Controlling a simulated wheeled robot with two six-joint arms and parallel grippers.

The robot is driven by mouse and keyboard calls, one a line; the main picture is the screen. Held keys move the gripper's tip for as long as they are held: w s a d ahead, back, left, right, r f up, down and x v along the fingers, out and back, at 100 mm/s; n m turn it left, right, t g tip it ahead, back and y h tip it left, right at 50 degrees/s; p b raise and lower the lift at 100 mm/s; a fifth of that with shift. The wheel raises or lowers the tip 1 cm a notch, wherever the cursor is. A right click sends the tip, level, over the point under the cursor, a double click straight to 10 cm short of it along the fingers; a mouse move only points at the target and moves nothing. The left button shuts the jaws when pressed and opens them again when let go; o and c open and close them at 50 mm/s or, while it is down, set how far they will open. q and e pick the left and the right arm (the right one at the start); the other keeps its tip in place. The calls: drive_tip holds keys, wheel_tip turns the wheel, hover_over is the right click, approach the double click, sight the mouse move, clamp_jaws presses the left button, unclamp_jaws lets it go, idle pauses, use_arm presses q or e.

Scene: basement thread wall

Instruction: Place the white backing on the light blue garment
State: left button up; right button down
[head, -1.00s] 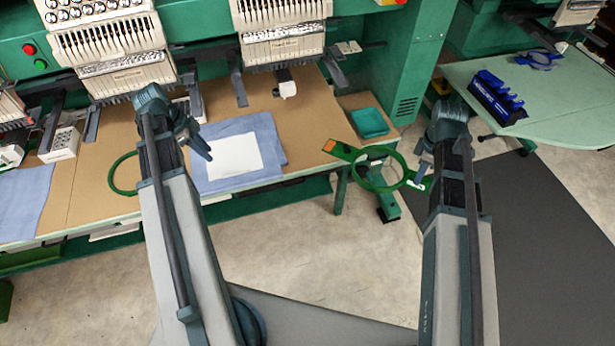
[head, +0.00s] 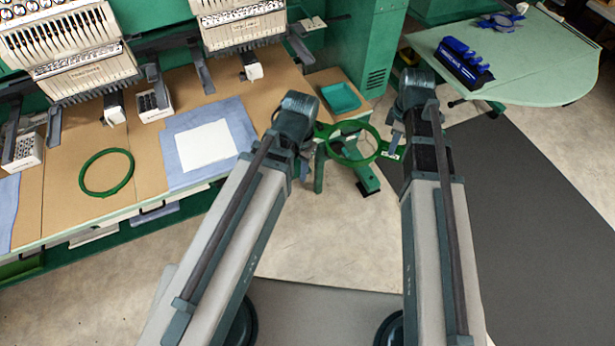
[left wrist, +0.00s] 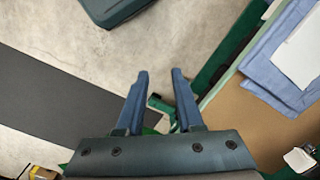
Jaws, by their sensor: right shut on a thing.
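The white backing (head: 205,144) lies flat on the light blue garment (head: 241,124) on the table; garment shows around its edges. In the left wrist view the backing (left wrist: 302,55) and garment (left wrist: 262,72) are at the upper right. My right gripper (head: 393,148) is shut on the green hoop frame (head: 352,158) and holds it in the air in front of the table. My left gripper (head: 304,166) is beside the frame's left side, which it partly hides. In the left wrist view its fingers (left wrist: 159,74) are apart, with part of the green frame showing between and below them.
A loose green hoop (head: 106,172) lies on the brown table left of the garment. A teal tray (head: 340,98) sits at the table's right end. Embroidery heads (head: 240,24) hang over the back. A side table (head: 530,65) holds a blue rack (head: 462,63).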

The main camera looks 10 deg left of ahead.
use_arm(q)
drive_tip(key=shift+s+d+n+y, duration=0.15)
drive_tip(key=shift+s+d+n, duration=0.1)
drive_tip(key=shift+s+d, duration=0.45)
drive_tip(key=shift+s+d+n+y, duration=0.15)
drive_tip(key=shift+s+d+n, duration=0.15)
drive_tip(key=shift+d, duration=0.55)
